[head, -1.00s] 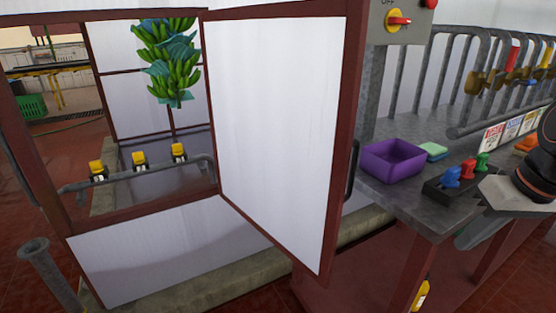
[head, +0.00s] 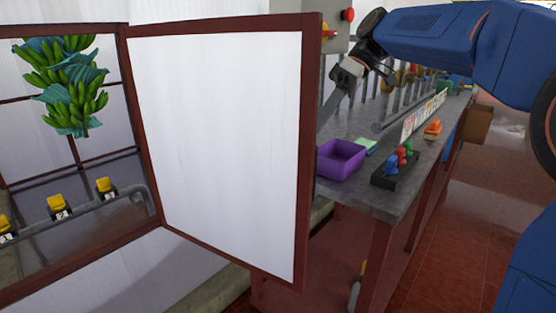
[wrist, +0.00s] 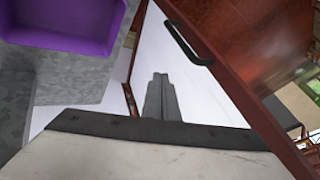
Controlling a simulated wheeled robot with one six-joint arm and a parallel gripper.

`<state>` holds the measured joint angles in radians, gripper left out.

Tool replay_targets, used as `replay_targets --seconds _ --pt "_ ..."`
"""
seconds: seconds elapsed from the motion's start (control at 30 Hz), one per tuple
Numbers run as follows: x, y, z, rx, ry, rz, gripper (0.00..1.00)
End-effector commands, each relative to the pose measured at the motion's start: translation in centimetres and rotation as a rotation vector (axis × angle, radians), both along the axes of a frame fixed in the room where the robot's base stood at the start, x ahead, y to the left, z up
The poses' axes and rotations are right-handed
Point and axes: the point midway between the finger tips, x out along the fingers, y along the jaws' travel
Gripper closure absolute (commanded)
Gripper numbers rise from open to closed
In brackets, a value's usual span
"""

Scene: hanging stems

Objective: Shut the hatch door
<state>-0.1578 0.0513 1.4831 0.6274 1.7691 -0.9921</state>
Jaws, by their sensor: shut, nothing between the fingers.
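The hatch door (head: 215,150) is a white panel in a red-brown frame. It stands open, swung out from the wall opening, hinged along its left side in the head view. My gripper (head: 329,108) is just past the door's right, free edge, on its far side; its tip is close to or partly hidden by that edge. In the wrist view my shut, empty fingers (wrist: 162,92) point along the door's white face (wrist: 205,88). I cannot tell whether the fingers touch the door.
A grey workbench (head: 345,184) stands right of the door, with a purple tray (head: 341,160), a green sponge (head: 366,146) and a dark rack of coloured knobs (head: 397,166). A banana bunch (head: 68,85) hangs inside the opening. A switch box (head: 335,30) is above the bench.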

Motion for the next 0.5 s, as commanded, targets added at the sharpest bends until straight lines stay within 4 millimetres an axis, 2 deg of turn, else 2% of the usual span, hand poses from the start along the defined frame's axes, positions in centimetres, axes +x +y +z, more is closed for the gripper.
replay_targets --seconds 0.17,0.5 --pt "-0.3 0.9 -1.0 0.004 0.001 0.008 1.0" --pt "-1.8 4.0 -5.6 0.003 0.003 0.008 1.0"
